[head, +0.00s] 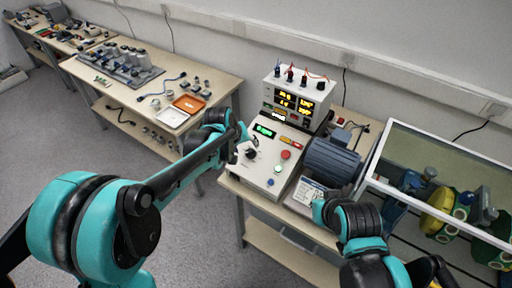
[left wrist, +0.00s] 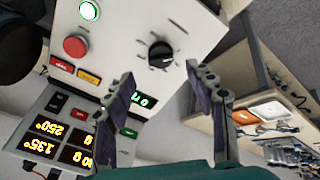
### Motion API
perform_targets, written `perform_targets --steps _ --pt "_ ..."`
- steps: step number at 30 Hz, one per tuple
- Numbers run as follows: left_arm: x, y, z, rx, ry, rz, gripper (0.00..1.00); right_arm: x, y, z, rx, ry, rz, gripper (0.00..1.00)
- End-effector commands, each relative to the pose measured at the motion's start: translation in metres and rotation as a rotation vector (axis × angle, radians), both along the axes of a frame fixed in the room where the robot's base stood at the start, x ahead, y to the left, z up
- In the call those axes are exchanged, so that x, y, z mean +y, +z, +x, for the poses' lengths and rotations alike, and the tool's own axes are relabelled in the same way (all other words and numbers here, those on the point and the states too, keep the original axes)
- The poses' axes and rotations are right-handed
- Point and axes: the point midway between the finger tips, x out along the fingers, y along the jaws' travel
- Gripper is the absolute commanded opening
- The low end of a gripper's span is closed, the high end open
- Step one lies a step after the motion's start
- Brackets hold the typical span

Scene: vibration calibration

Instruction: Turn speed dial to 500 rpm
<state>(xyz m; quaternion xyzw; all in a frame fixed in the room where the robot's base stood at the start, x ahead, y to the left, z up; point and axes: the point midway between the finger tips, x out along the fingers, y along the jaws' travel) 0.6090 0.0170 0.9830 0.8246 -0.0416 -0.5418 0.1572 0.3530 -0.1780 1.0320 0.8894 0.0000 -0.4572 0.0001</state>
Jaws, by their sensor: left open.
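The speed dial is a black round knob (left wrist: 160,54) on the white sloping panel of the control box (head: 261,184). A white mark shows on the knob. In the head view the knob (head: 250,154) sits on the panel's left side, just below my left gripper (head: 243,133). In the left wrist view my left gripper (left wrist: 162,100) is open, its two fingers apart and empty, with the knob beyond and between the tips, not touched. A green display (head: 264,130) sits above the knob; the fingers partly cover it in the wrist view. My right gripper cannot be made out.
A red button (head: 285,155) and a lit green-white button (head: 277,169) sit right of the knob. A taller meter unit (head: 299,101) with yellow digits stands behind. A grey motor (head: 332,160) and a framed guard (head: 440,155) are at right. Another bench (head: 215,85) stands at left.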

Motion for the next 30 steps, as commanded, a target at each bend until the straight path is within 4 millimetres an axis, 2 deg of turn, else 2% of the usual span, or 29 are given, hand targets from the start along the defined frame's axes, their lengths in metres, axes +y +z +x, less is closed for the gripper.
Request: perform_targets --steps 3,9,14,22,27,28,30 --pt "-0.005 -0.022 0.009 -0.001 -0.001 0.001 0.55 0.0 -0.011 0.0 0.0 0.0 0.0 0.0" --pt "-0.012 -0.047 0.021 -0.001 -0.001 0.001 0.55 0.0 -0.021 0.0 0.0 0.0 0.0 0.0" --pt "-0.015 -0.056 0.025 -0.001 -0.001 0.001 0.55 0.0 -0.023 0.0 0.0 0.0 0.0 0.0" --pt "-0.015 -0.056 0.026 -0.001 -0.001 0.001 0.55 0.0 -0.023 0.0 0.0 0.0 0.0 0.0" --pt "-0.015 -0.056 0.026 -0.001 -0.001 0.001 0.1 0.0 -0.023 0.0 0.0 0.0 0.0 0.0" --pt "-0.015 -0.056 0.026 -0.001 -0.001 0.001 0.06 0.0 -0.023 0.0 0.0 0.0 0.0 0.0" --pt "-0.015 -0.056 0.026 -0.001 -0.001 0.001 0.06 0.0 -0.023 0.0 0.0 0.0 0.0 0.0"
